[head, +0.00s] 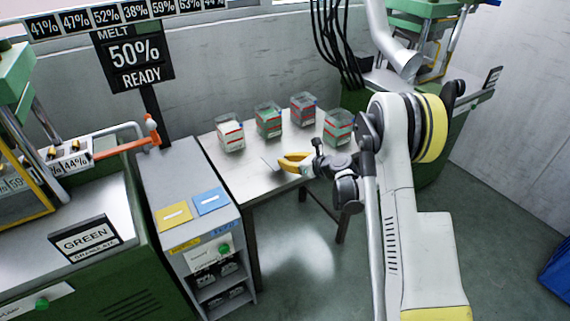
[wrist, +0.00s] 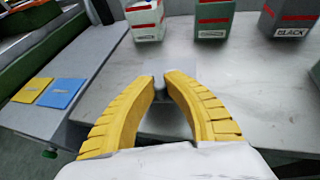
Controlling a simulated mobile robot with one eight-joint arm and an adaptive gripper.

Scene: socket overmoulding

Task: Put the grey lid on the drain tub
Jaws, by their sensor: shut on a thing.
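My gripper (head: 283,161) has yellow fingers and hangs over the steel table. It also shows in the wrist view (wrist: 166,79), with its fingertips close together on a small grey piece. This seems to be part of the grey lid (wrist: 184,70), a pale flat plate hard to tell from the tabletop. In the head view only a faint plate edge shows beside the fingertips. Several clear tubs with coloured labels stand at the back of the table, among them a white-filled one (head: 230,134) and green ones (head: 268,122). I cannot tell which, if any, is the drain tub.
The steel table (head: 246,182) is clear in front of the tubs. A grey cabinet (head: 185,175) with a yellow card (head: 174,216) and a blue card (head: 211,201) stands on the left. Green machines flank the table. A blue bin (head: 558,270) is at the right edge.

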